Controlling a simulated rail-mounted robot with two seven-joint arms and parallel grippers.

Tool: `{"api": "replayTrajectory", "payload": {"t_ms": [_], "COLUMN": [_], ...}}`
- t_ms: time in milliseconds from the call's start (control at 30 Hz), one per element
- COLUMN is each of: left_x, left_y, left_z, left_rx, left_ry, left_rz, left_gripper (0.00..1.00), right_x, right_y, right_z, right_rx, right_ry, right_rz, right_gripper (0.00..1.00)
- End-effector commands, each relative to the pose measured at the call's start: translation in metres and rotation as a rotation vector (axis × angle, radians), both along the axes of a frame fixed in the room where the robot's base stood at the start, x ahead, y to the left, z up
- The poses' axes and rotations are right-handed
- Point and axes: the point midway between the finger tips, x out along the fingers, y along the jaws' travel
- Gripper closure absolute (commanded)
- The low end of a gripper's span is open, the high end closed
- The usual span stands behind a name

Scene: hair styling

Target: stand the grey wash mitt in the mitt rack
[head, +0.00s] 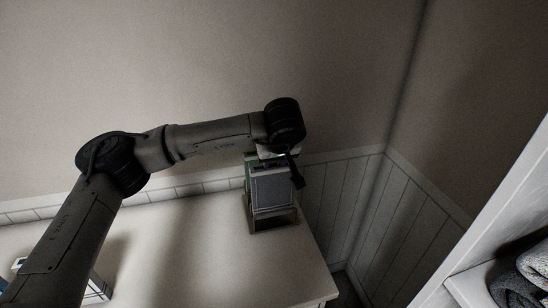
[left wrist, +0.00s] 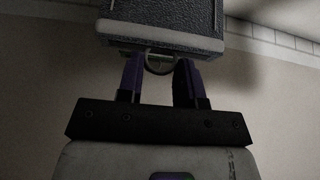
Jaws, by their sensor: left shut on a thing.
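The grey wash mitt (head: 272,188) is an upright, box-like grey piece with a pale edge, at the far right of the table in the head view. In the left wrist view the mitt (left wrist: 165,18) shows its dark speckled side and a pale rim. The mitt rack (head: 272,222) is a small wooden frame around the mitt's lower end; I cannot tell whether the mitt rests on its floor. My left gripper (head: 279,158) is above the mitt; its fingers (left wrist: 160,72) are shut on a small round part at the mitt's rim. My right gripper is not in view.
A green piece (head: 249,172) stands close behind the mitt at its left. The pale table (head: 190,240) is mostly clear. A blue-and-white object (head: 97,290) is partly hidden by my arm. Rolled grey towels (head: 520,285) lie on a shelf at right.

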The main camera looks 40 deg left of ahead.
Motion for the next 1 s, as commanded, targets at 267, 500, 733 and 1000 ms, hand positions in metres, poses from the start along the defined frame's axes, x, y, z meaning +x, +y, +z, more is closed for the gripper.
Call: {"api": "replayTrajectory", "payload": {"t_ms": [267,500,733,1000], "left_x": [0.000,0.000,-0.003,-0.018], "left_y": [0.000,0.000,-0.005,-0.025], "left_z": [0.000,0.000,0.009,0.051], "left_rx": [0.000,0.000,-0.001,0.000], "left_ry": [0.000,0.000,-0.003,-0.004], "left_rz": [0.000,0.000,-0.001,-0.003], "left_gripper": [0.45,0.37,0.37,0.37], "right_x": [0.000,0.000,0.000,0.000], "right_y": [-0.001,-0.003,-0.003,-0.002], "right_z": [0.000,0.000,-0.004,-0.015], "right_rx": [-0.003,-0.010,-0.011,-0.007], "right_ry": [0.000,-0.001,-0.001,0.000], "right_rz": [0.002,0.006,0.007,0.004], "right_gripper": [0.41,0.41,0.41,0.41]}}
